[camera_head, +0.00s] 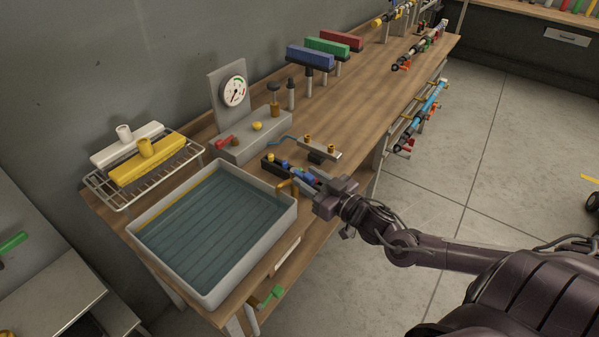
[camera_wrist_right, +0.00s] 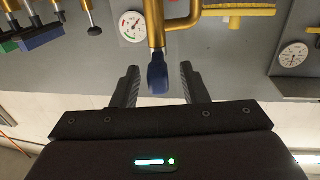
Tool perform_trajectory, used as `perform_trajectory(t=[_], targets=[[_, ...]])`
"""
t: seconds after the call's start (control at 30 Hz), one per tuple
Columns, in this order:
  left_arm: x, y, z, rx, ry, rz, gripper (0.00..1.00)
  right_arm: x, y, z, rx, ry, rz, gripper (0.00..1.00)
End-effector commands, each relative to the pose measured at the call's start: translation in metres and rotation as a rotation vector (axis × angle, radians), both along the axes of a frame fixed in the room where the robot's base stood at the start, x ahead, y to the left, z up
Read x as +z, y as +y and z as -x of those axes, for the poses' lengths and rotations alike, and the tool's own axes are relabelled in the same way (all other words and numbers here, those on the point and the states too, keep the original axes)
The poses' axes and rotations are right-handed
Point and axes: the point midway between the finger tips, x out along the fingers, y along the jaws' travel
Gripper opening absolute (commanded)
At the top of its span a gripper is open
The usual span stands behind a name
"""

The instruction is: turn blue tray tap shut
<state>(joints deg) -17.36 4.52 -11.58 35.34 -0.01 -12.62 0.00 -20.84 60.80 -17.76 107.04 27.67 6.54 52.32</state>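The blue tray tap has a blue handle (camera_wrist_right: 157,78) on a brass stem. Its brass pipe (camera_wrist_right: 182,20) bends away above the handle in the right wrist view. In the head view the brass part (camera_head: 288,186) stands at the right rim of the grey water tray (camera_head: 165,268). My right gripper (camera_head: 312,182) is at the bench edge beside the tap. In the right wrist view its two fingers (camera_wrist_right: 159,72) are open, one on each side of the blue handle, with a visible gap on both sides. My left gripper is not in view.
A black block (camera_head: 269,168) with small coloured parts and a metal plate with brass fittings (camera_head: 320,148) lie close to my right gripper. A pressure gauge (camera_head: 234,92) stands behind. A green tap handle (camera_head: 271,296) sits below the tray's front.

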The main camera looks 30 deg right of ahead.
Motion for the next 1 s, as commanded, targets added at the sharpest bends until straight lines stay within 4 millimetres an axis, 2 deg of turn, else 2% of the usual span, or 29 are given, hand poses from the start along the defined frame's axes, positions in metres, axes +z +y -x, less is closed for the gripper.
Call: perform_trajectory(t=[0.1,0.3,0.7,1.0], targets=[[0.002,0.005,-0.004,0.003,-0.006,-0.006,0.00,0.002,0.004,-0.015,0.000,-0.004,0.000,0.40],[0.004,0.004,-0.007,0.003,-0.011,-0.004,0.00,0.001,0.007,-0.031,-0.001,-0.001,0.001,0.40],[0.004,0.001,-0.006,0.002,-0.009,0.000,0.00,0.000,0.009,-0.036,0.001,0.001,0.000,0.40],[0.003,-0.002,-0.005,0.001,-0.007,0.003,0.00,0.000,0.009,-0.036,0.001,0.001,0.001,0.02]])
